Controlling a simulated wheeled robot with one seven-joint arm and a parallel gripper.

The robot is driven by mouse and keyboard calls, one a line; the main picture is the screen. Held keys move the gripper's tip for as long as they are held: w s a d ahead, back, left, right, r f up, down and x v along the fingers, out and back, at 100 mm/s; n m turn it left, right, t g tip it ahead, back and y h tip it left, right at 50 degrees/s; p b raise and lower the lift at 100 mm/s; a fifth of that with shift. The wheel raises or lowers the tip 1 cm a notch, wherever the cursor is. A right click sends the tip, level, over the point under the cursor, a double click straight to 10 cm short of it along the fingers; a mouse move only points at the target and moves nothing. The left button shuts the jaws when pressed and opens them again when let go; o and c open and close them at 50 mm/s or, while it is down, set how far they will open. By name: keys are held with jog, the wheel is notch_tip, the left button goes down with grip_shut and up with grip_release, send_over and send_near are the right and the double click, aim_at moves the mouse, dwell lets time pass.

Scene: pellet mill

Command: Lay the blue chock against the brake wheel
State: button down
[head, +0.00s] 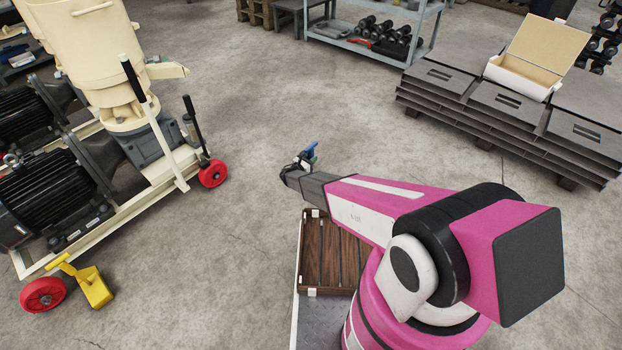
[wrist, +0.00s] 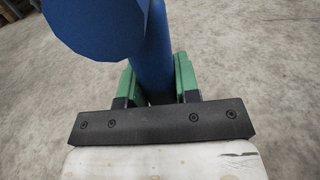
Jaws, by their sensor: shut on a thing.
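The blue chock (head: 310,150) is in my gripper (head: 299,168), held up in the air over open floor in the head view. In the wrist view, a blue bar of the chock (wrist: 152,50) runs between the two green fingers (wrist: 158,82), which are shut on it. A wide blue part fills the top left there; the rest is cut off. The pellet mill stands at the left on red wheels. One red wheel (head: 213,173) is at its near right corner, left of my gripper and well apart from it. Another red wheel (head: 43,294) is at the lower left.
Two black levers rise near the mill's right corner. A brown slatted tray (head: 312,262) sits below my arm. Stacked grey plates (head: 500,125) bear an open box (head: 522,76). Floor between gripper and mill is clear.

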aim_at(309, 152)
jog(key=shift+r, duration=2.5)
jog(key=c, duration=1.6)
grip_release()
grip_shut()
